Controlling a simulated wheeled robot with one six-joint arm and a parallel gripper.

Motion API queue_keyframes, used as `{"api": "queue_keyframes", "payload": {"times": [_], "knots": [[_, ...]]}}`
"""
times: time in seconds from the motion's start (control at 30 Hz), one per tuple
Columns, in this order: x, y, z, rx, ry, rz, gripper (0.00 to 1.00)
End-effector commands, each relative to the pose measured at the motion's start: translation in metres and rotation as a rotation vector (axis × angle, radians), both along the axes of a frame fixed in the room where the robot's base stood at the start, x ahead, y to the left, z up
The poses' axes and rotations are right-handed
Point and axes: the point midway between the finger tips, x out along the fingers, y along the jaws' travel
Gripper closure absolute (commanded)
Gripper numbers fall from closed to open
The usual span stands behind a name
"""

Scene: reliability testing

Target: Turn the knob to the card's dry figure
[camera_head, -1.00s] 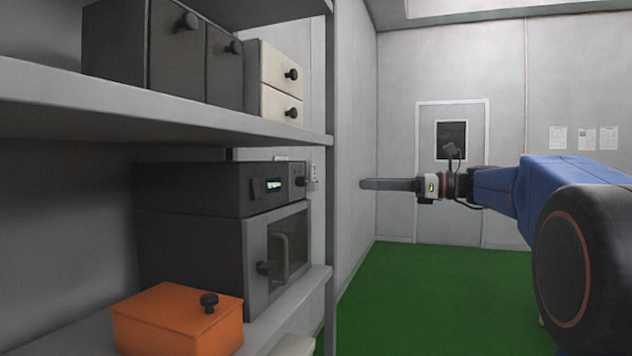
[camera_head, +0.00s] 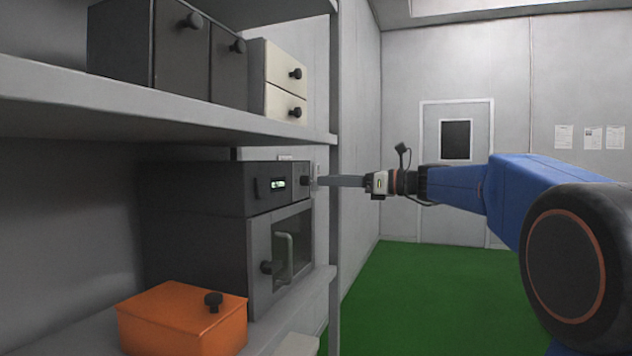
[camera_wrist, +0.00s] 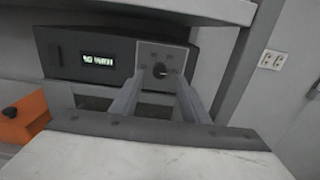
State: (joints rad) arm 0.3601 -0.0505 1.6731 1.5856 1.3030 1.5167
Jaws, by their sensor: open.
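The black control knob (camera_wrist: 159,70) sits on a grey panel (camera_wrist: 163,58) at the right of the dark oven unit, with small marks around it too blurred to read. The knob also shows in the head view (camera_head: 305,181). A lit display (camera_wrist: 98,60) left of it has text I cannot read for certain; it also shows in the head view (camera_head: 278,184). My gripper (camera_head: 322,181) is open and empty, its fingers pointing at the panel. In the wrist view the fingers (camera_wrist: 158,100) lie either side of and below the knob.
An orange box (camera_head: 180,318) with a black knob sits on the lower shelf, before the oven door (camera_head: 291,248) and its handle. An upper shelf (camera_head: 180,110) runs above the unit. A shelf upright (camera_head: 334,240) stands close to my gripper. Green floor (camera_head: 410,300) is clear.

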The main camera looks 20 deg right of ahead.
Motion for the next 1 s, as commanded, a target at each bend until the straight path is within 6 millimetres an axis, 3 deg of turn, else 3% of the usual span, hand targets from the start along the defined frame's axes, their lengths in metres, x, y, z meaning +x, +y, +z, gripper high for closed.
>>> {"api": "queue_keyframes", "payload": {"times": [0.33, 0.77, 0.93, 1.0], "knots": [[0.025, 0.035, -0.001, 0.0, 0.001, 0.001, 0.58], [0.03, 0.04, 0.0, 0.0, 0.0, 0.0, 0.58], [0.029, 0.04, 0.0, 0.0, 0.0, 0.0, 0.97], [0.029, 0.04, 0.0, 0.0, 0.0, 0.0, 0.99]]}}
